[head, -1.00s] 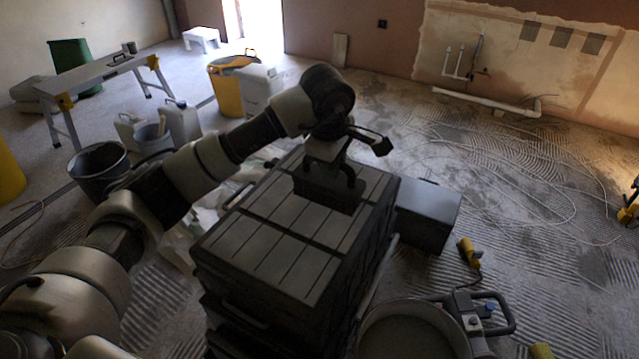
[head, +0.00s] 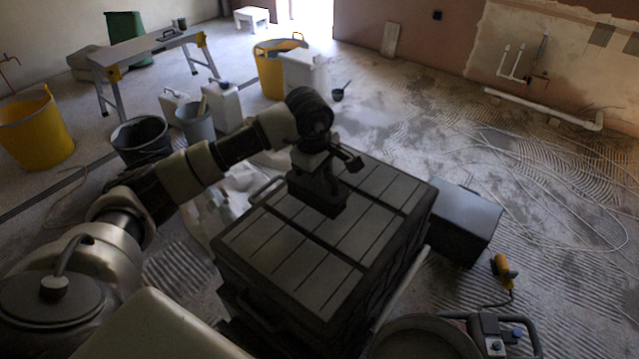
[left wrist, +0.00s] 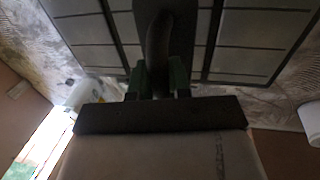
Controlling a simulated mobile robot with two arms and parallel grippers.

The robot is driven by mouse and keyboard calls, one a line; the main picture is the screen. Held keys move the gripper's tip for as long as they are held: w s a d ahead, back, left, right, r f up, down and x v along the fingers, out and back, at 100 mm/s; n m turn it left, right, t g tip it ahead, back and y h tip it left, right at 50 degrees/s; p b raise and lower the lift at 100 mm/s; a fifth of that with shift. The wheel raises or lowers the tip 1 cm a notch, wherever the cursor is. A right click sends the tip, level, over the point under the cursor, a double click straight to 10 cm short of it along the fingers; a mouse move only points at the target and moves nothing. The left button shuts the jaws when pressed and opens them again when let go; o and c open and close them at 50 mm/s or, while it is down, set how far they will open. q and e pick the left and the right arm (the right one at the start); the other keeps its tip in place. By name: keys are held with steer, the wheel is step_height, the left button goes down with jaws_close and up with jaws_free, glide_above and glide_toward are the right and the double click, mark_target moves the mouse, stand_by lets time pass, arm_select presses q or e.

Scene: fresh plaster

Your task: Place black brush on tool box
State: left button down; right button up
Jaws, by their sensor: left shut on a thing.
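The black brush (head: 318,194) is held by my left gripper (head: 319,172) over the left back part of the tool box lid. The tool box (head: 300,256) is a large dark grey box with a grooved, panelled top. In the left wrist view the brush (left wrist: 160,116) shows as a wide dark bar, its handle running up between the gripper's green-edged fingers (left wrist: 160,78). The lid (left wrist: 245,30) lies behind it there. I cannot tell whether the brush touches the lid. My right gripper is not in view.
A smaller dark case (head: 462,222) stands right of the tool box. A round tub (head: 425,340) and a yellow-handled tool (head: 503,268) are at the lower right. Buckets (head: 141,141) and canisters stand at the left. Hoses lie on the floor at the right.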

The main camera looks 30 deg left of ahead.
mark_target(313, 190)
arm_select(q)
steer(key=shift+f, duration=2.05)
steer(key=shift+f, duration=0.1)
steer(key=c, duration=1.1)
jaws_free()
steer(key=shift+o, duration=0.2)
step_height(313, 190, up, 12)
steer(key=s, duration=0.2)
steer(key=shift+s+a, duration=0.2)
